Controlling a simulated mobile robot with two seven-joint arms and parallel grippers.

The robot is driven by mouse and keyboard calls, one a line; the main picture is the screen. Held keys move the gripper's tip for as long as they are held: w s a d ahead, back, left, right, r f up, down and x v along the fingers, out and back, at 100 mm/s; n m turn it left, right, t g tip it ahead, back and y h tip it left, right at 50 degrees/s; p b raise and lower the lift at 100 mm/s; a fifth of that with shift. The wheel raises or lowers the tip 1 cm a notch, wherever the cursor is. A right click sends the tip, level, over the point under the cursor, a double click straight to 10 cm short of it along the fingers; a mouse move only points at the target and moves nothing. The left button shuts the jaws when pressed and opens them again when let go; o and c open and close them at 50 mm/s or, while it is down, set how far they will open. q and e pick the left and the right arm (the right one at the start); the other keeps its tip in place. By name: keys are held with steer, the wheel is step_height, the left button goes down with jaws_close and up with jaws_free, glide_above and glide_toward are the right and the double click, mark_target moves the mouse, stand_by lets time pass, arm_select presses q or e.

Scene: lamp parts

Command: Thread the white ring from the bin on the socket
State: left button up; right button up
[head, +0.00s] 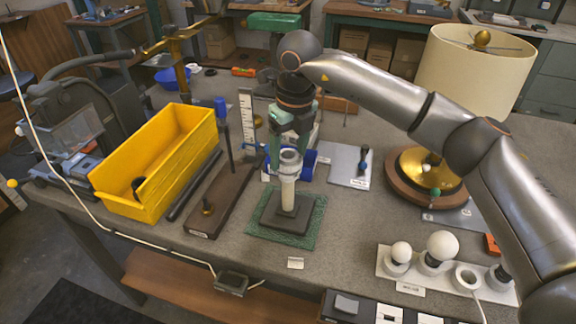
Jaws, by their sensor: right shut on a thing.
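The socket is a pale upright post (288,194) on a dark square base (286,218), which sits on a green mat (254,230). My right gripper (289,155) points down above the post, shut on the white ring (291,157). The ring is at the top of the post, between my fingertips. From this angle I cannot tell whether it is around the post or just above it. The yellow bin (122,176) stands to the left with a small dark part (138,184) inside. My left gripper is not in view.
A dark tray with an upright rod (218,195) lies between bin and mat. Behind are a blue roll (308,165) and a white ruler (246,112). A brass-based lamp (424,172) and a bulb rack (402,272) stand right. A cable runs along the front edge.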

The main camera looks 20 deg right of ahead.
steer(key=shift+f, duration=0.1)
stand_by(0.4)
steer(key=o, duration=0.7)
jaws_close()
steer(key=shift+f, duration=0.15)
steer(key=shift+s+f, duration=0.1)
steer(key=shift+s, duration=0.05)
steer(key=m, duration=0.3)
steer(key=shift+a+f+m, duration=0.1)
steer(key=shift+m, duration=0.3)
steer(key=m, duration=0.3)
steer(key=shift+h+b, duration=0.3)
steer(key=shift+h, duration=0.1)
